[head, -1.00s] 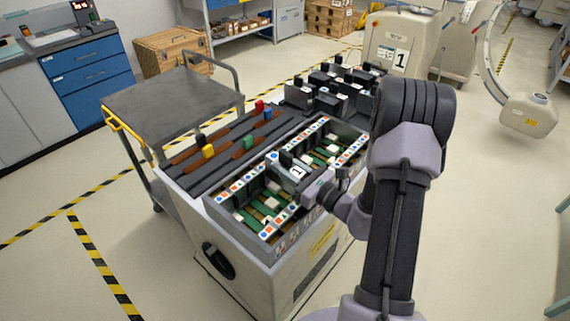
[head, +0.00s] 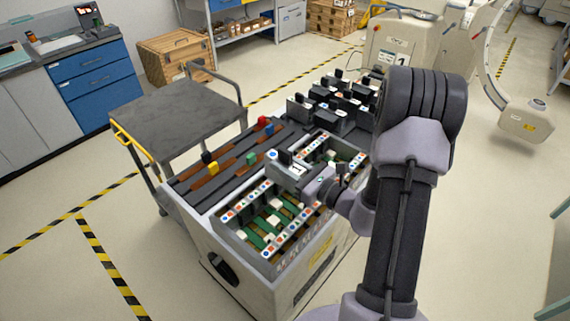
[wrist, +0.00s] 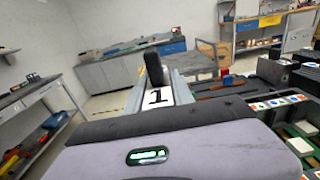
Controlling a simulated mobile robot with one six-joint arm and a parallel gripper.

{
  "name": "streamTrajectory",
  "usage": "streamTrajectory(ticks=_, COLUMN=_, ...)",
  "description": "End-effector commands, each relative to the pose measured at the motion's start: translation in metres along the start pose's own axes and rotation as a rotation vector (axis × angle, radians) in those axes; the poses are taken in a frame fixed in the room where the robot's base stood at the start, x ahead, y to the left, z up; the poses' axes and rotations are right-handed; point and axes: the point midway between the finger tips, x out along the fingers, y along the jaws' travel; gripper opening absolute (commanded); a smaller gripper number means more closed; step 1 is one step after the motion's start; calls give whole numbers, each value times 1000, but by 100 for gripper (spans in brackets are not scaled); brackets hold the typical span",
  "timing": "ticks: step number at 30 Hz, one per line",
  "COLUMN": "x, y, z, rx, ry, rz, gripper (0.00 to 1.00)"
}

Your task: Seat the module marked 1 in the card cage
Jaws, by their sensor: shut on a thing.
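My gripper (head: 308,184) is shut on the module marked 1 (head: 285,176), a grey block with a black handle on top and a white label. It is held above the middle of the card cage (head: 268,262). In the wrist view the label and handle of the module (wrist: 157,97) stand just beyond my gripper (wrist: 160,110). The cage is an open box with rails of coloured marks and green boards inside. The module and my gripper hide part of its middle. I cannot tell how high the module is above the slots.
Several black modules (head: 335,105) stand at the back end of the cart. Dark rails with small coloured blocks (head: 213,167) run along the cage's left side. A grey-topped trolley (head: 175,110) stands left of the cart. Striped tape (head: 105,262) marks the floor.

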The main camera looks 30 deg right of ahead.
Motion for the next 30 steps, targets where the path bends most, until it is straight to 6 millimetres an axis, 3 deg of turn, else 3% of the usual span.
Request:
streamTrajectory(ticks=3, x=0, y=0, z=-20, rx=0, ry=-1, rz=0, gripper=0)
streamTrajectory(ticks=9, x=0, y=0, z=-41, rx=-1, ry=-1, rz=0, gripper=0)
streamTrajectory(ticks=30, x=0, y=0, z=-42, rx=0, ry=-1, rz=0, gripper=0)
